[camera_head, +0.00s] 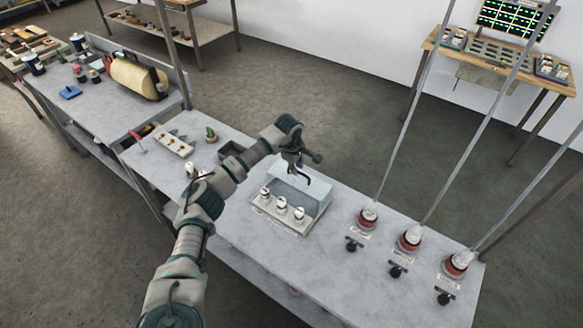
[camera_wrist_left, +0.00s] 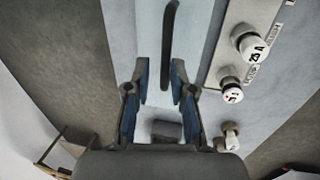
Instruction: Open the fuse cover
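The fuse cover (camera_head: 313,190) is a clear, pale box on the grey table, with a dark curved handle (camera_wrist_left: 170,50) on it. A plate (camera_head: 283,219) with white fuses (camera_head: 281,203) runs along its front side; the fuses also show at the right of the left wrist view (camera_wrist_left: 250,44). My left gripper (camera_head: 303,163) hangs just above the cover. In the left wrist view its two fingers (camera_wrist_left: 160,84) are apart, with the handle between or just beyond their tips. I cannot tell whether they touch it. My right gripper is not in view.
Several red-based posts (camera_head: 409,239) with black knobs and slanting rods stand on the table right of the cover. A white tray (camera_head: 174,143) and a small cactus (camera_head: 211,134) are to the left. The table surface in front of the plate is clear.

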